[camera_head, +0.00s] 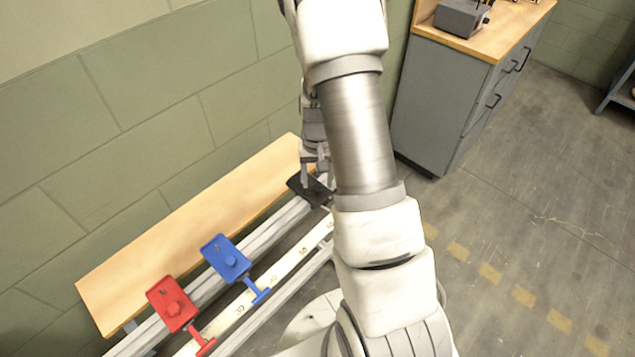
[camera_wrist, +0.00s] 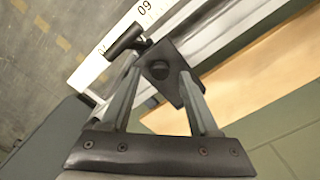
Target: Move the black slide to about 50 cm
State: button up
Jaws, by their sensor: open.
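The black slide (camera_head: 315,191) sits on the rail at its far end, partly hidden by my arm in the head view. In the wrist view the black slide (camera_wrist: 176,82) shows a round knob on its plate and a black pointer arm reaching over the scale, close to a mark that seems to read 70. My gripper (camera_head: 314,170) is above the slide, pointing down. In the wrist view my gripper (camera_wrist: 160,76) is open, with one finger on each side of the slide's plate near the knob. I cannot tell whether the fingers touch it.
A blue slide (camera_head: 226,258) and a red slide (camera_head: 172,304) sit on the same rail, nearer the left. The white scale (camera_head: 285,268) runs alongside, with clear rail between black and blue. A wooden board (camera_head: 200,228) lies behind. A grey cabinet (camera_head: 440,100) stands right.

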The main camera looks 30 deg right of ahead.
jog(key=shift+f, duration=0.75)
grip_shut()
dwell(0.9)
